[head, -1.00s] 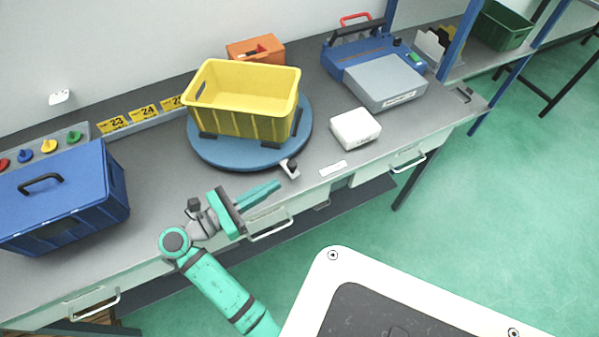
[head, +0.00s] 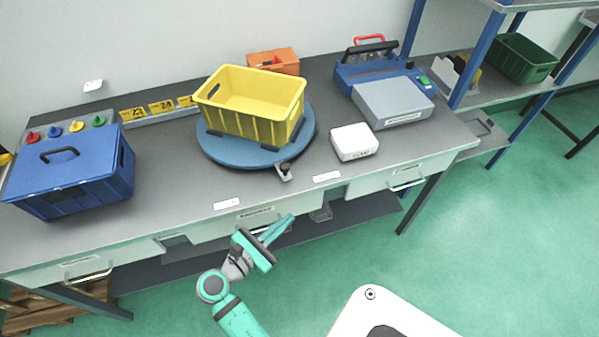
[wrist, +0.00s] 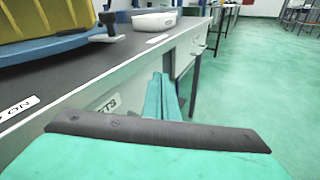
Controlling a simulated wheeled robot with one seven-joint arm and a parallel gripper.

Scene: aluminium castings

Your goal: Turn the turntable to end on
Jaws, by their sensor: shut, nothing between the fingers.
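The blue round turntable (head: 222,152) lies on the grey workbench with a yellow crate (head: 240,121) on it. A small dark handle or stop (head: 284,172) is at the turntable's front edge; it also shows in the wrist view (wrist: 108,27). Two white labels lie on the bench's front edge: the left one (head: 227,204) and the right one (head: 327,177). In the wrist view the near label (wrist: 17,108) reads "ON". My gripper (head: 287,222) is shut and empty, in front of the bench edge by the drawer fronts, apart from the turntable.
A blue lidded box (head: 75,180) stands at the left and a white box (head: 355,142) right of the turntable. A grey-and-blue machine (head: 393,102) and an orange bin (head: 273,62) stand behind. Drawer handles (head: 408,185) jut from the bench front. Green floor is open at the right.

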